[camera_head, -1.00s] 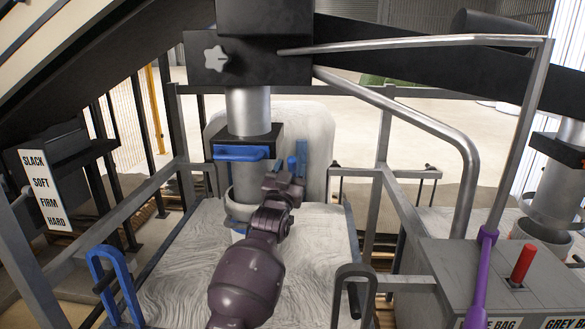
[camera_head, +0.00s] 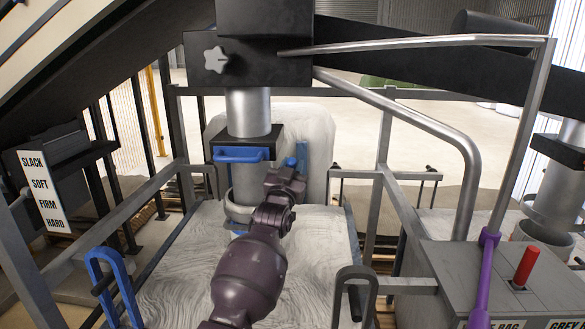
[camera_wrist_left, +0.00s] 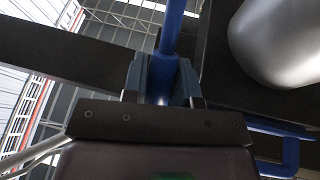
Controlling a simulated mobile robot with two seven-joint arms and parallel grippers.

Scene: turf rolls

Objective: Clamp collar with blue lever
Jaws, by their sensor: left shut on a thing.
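A black clamp collar (camera_head: 258,138) sits around a silver vertical pipe (camera_head: 248,108) in the head view. A blue handle bar (camera_head: 238,155) runs across its front. The blue lever (camera_head: 302,152) stands just right of the collar, its lower part hidden by my left gripper (camera_head: 291,174). In the left wrist view, my left gripper (camera_wrist_left: 160,78) is shut on the blue lever (camera_wrist_left: 173,28), which passes between the fingers as a round rod. The collar's underside is dark beside the silver pipe end (camera_wrist_left: 285,40). My right gripper is not in view.
A pale swirled bag (camera_head: 180,265) lies below the pipe, with another pale bulk (camera_head: 300,125) behind it. Grey rails and a bent tube (camera_head: 440,130) flank the right. A control box with a red lever (camera_head: 525,265) and purple lever (camera_head: 484,275) stands lower right.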

